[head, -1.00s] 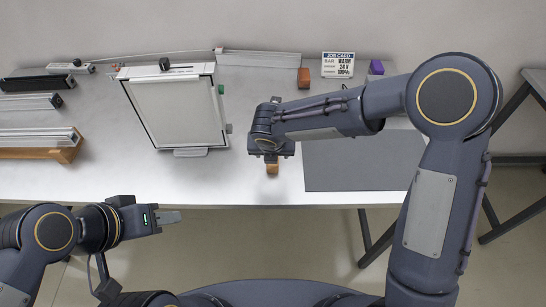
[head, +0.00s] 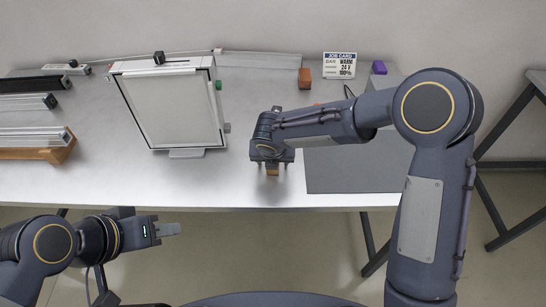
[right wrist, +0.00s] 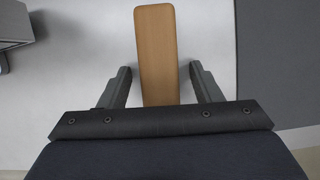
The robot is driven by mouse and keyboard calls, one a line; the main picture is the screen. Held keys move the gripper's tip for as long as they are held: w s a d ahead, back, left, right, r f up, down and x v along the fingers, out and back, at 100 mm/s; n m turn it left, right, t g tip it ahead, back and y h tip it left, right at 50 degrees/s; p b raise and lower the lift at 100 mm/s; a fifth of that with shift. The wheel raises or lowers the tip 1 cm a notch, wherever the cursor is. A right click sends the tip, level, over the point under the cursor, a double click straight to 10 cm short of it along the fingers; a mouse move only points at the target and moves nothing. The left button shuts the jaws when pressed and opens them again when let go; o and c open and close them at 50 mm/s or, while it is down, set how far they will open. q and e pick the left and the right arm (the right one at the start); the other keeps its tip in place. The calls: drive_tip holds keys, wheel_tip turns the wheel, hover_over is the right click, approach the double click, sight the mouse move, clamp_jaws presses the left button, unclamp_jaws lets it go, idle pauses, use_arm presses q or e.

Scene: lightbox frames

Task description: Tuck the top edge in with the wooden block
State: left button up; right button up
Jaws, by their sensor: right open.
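The wooden block (head: 272,172) lies near the table's front edge, partly hidden under my right gripper (head: 272,164). In the right wrist view the long tan block (right wrist: 156,45) reaches between the two fingers of my open right gripper (right wrist: 160,72), with a gap on each side.
A grey mat (head: 355,170) lies right of the block. An orange-brown block (head: 305,77), job card (head: 339,65) and purple block (head: 379,67) stand at the back. Rails (head: 30,137) lie at the left. The table between lightbox and right gripper is clear.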

drive_tip(key=c, duration=1)
wheel_tip(320, 180, up, 6)
drive_tip(key=p, duration=0.5)
drive_tip(key=shift+r+p, duration=0.1)
drive_tip(key=shift+p, duration=0.2)
